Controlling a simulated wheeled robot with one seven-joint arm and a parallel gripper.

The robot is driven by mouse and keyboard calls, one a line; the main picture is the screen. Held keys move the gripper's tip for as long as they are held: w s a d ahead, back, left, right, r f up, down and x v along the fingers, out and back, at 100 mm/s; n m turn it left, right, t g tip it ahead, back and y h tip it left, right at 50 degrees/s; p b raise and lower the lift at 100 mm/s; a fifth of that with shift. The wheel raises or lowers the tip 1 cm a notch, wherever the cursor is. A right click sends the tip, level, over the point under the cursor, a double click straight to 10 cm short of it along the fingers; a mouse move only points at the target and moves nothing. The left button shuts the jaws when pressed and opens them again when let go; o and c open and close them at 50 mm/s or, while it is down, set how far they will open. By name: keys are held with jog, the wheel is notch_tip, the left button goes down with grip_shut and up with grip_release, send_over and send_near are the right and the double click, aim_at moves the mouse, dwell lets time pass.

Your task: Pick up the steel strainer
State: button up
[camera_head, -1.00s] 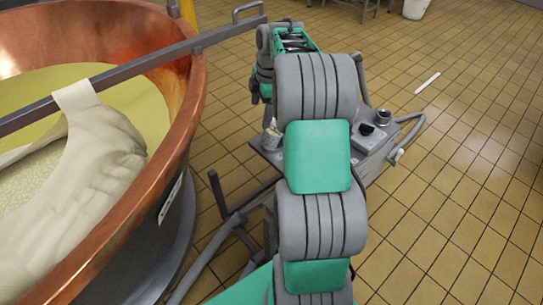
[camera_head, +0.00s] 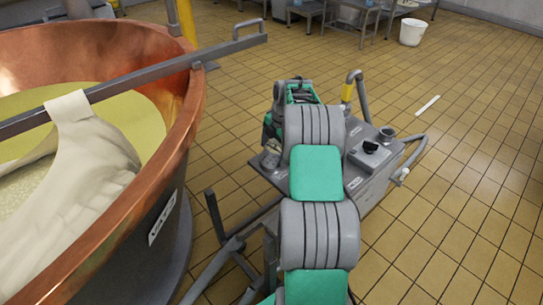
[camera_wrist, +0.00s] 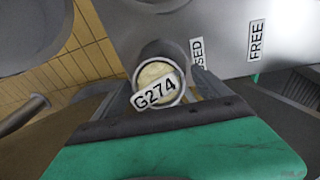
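I cannot make out a steel strainer for certain in either view. My gripper (camera_wrist: 165,82) shows in the wrist view as two dark fingers beyond a green palm. A round grey cup (camera_wrist: 158,76) with cream-coloured contents and a tag reading G274 shows between the fingers. I cannot tell whether they touch it. In the head view my arm hides most of the gripper, which is over the left part of a grey cart (camera_head: 352,187). A small pale round thing (camera_head: 269,160) shows on the cart beside the arm.
A copper vat (camera_head: 185,110) with a bar across it and pale cloth (camera_head: 90,160) stands at the left. The cart carries a black-knobbed box (camera_head: 370,152), a small cup (camera_head: 387,133) and an upright pipe (camera_head: 349,90). Labels on a grey surface read FREE (camera_wrist: 257,40) and partly "SED" (camera_wrist: 197,53).

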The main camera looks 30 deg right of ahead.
aim_at(272, 148)
jog(key=c, duration=1.7)
jog(key=shift+r, duration=0.6)
notch_tip(272, 148, up, 3)
jog(key=shift+f+p, duration=0.1)
jog(key=shift+p, duration=0.7)
jog(key=s+r, duration=0.3)
jog(key=s, duration=0.1)
jog(key=s+d+r+p, duration=0.1)
jog(key=s+r, duration=0.2)
jog(key=s, duration=0.2)
jog(key=s+r, duration=0.3)
jog(key=s, duration=0.2)
jog(key=shift+d+p, duration=0.35)
jog(key=shift+d, duration=0.05)
jog(key=shift+w, duration=0.1)
jog(key=shift+r+p, duration=3.65)
jog(key=shift+r, duration=1.65)
